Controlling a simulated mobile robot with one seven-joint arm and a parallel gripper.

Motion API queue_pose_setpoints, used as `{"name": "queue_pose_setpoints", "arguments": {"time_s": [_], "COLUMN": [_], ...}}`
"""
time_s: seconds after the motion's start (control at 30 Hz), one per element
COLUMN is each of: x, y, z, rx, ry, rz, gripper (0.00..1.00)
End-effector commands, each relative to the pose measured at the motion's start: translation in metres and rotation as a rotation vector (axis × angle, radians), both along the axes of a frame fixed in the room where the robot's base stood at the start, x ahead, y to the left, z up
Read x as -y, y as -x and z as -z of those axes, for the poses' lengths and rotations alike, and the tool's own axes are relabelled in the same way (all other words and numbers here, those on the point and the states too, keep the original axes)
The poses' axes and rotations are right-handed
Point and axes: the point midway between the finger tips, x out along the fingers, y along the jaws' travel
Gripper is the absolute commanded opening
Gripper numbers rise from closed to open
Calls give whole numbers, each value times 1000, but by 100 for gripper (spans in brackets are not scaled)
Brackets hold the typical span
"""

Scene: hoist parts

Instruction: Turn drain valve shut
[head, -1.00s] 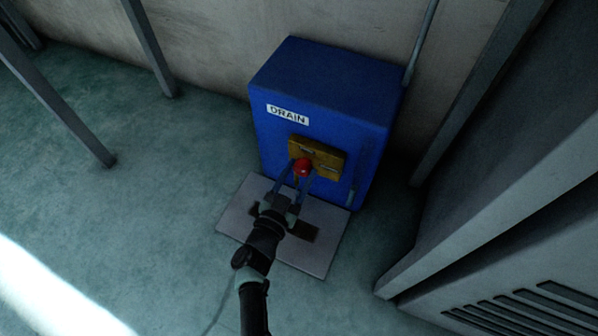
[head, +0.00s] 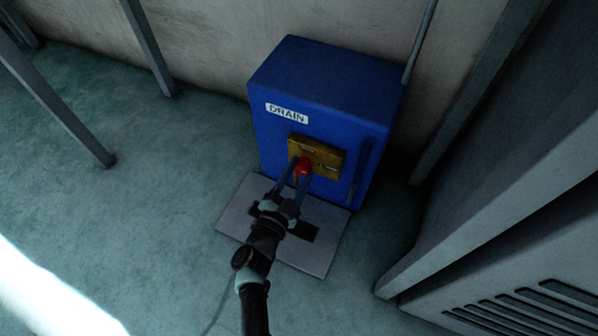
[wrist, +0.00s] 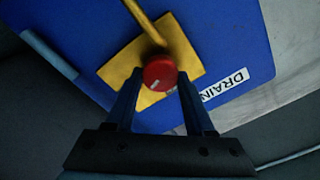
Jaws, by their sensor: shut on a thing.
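The drain valve is a red round knob (head: 303,166) on a yellow plate (head: 328,154), fixed to the front of a blue box (head: 335,80) labelled DRAIN. My gripper (head: 301,172) reaches the knob from the front, with a finger on each side, shut on it. In the wrist view the red knob (wrist: 160,73) sits between the tips of my gripper (wrist: 158,85), with a pale mark on its face. A yellow bar (wrist: 143,20) runs from behind the knob to the top edge there. The contact points are small and dark.
A light floor plate (head: 240,215) lies in front of the box. A grey cabinet with vents (head: 530,270) stands close on the right. Grey posts (head: 150,50) stand at the left by the wall. The floor at left (head: 120,220) is clear.

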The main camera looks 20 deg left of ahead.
Motion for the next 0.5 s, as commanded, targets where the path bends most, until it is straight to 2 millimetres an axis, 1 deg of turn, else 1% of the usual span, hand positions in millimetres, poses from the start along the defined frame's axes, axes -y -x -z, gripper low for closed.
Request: {"name": "queue_pose_setpoints", "arguments": {"time_s": [0.2,0.5], "x": [0,0], "y": [1,1], "z": [2,2], "rx": [4,7], "ry": [-144,-254], "rz": [-1,-2], "gripper": [0,0]}}
